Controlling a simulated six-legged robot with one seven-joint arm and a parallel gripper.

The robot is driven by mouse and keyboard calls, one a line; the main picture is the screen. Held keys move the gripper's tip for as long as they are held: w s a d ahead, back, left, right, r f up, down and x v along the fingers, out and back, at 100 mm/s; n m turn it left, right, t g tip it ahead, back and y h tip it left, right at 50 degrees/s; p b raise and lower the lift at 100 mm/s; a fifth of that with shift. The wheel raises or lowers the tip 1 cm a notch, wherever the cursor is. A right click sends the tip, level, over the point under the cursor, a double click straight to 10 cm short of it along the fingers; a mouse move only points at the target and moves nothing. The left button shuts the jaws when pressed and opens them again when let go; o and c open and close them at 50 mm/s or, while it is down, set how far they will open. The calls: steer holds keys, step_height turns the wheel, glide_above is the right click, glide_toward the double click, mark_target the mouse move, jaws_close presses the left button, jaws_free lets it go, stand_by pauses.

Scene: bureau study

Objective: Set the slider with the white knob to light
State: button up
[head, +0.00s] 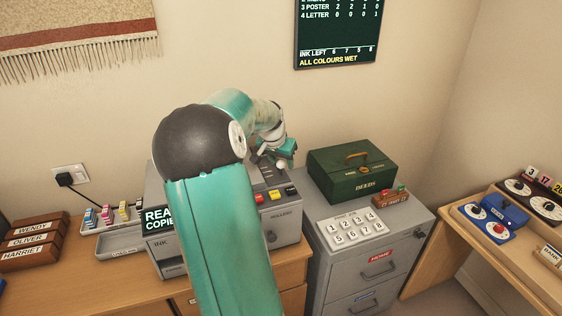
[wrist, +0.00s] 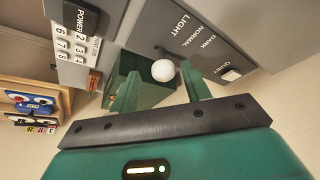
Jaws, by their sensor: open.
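The round white knob (wrist: 163,70) shows in the wrist view between the two green fingers of my gripper (wrist: 159,76). The fingers are open, with a gap visible on each side of the knob. The grey panel (wrist: 150,32) beside it carries the words LIGHT, NORMAL and DARK. Which word the knob stands at I cannot tell, as the fingers and the view angle hide part of the slot. In the head view my gripper (head: 284,152) is over the back right of the grey copier (head: 287,229), whose front is partly hidden by my arm.
A white QUIET switch (wrist: 232,74) is near my gripper. A green box (head: 352,175) and a number keypad (head: 352,229) are on the grey cabinet to the right. An ink tray (head: 118,244) is at left.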

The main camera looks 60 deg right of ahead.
steer(key=shift+w+a+r, duration=0.1)
steer(key=shift+w+r, duration=0.1)
steer(key=shift+r, duration=0.2)
steer(key=v, duration=1.2)
steer(key=shift+a+r, duration=0.25)
steer(key=shift+s, duration=0.1)
steer(key=w+a+n+t+y, duration=0.1)
steer(key=w+a+n, duration=0.2)
steer(key=a, duration=0.7)
steer(key=w+a+n+t+y, duration=0.1)
steer(key=w+a+n+t, duration=0.15)
steer(key=a, duration=0.75)
steer(key=w+a+n+t+y, duration=0.1)
steer(key=w+a+n, duration=0.25)
steer(key=a, duration=0.55)
steer(key=s+a+f+n, duration=0.1)
steer(key=s+a+n, duration=0.1)
steer(key=a, duration=0.5)
steer(key=s+a+n+y, duration=0.1)
steer(key=s+a+n, duration=0.2)
steer(key=a, duration=0.4)
steer(key=s+a+f+n+t, duration=0.1)
steer(key=s+a+n, duration=0.2)
steer(key=a, duration=0.5)
steer(key=shift+s+f+n, duration=0.25)
steer(key=shift+f+n, duration=0.1)
steer(key=shift+n, duration=0.15)
